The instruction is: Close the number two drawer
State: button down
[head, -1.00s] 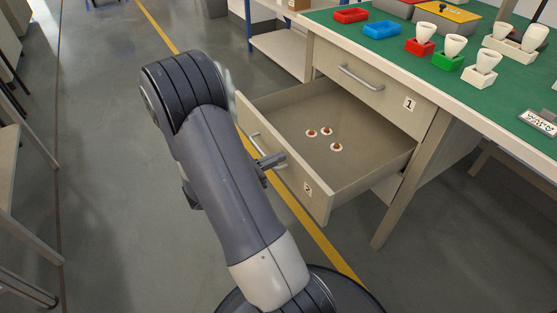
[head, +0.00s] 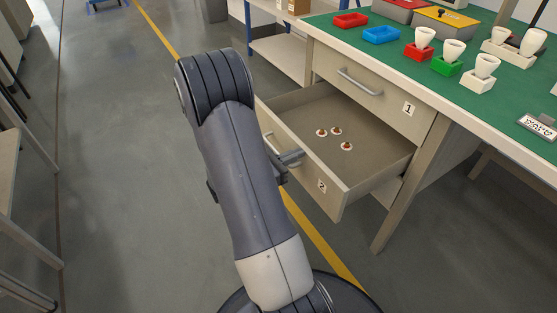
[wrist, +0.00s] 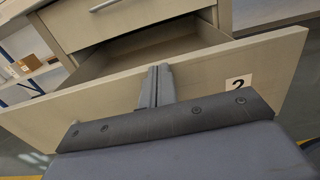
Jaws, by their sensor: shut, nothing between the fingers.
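The number two drawer (head: 318,190) is partly open, with its label "2" facing out; it also shows in the wrist view (wrist: 215,72). Three small white discs with brown centres (head: 336,131) lie inside it. My gripper (head: 298,155) is shut and empty at the outer face of the drawer front. In the wrist view my gripper (wrist: 158,72) points at that front near its top edge and appears to be against it, though exact contact is hard to tell. My arm hides part of the drawer front and its handle in the head view.
The shut number one drawer (head: 365,85) sits above, under the green-topped bench (head: 400,55). Bulbs in holders (head: 452,58), a red tray (head: 350,20) and a blue tray (head: 381,35) stand on top. Open floor lies to the left.

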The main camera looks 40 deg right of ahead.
jog(key=x, duration=2.4)
jog(key=shift+s, duration=0.1)
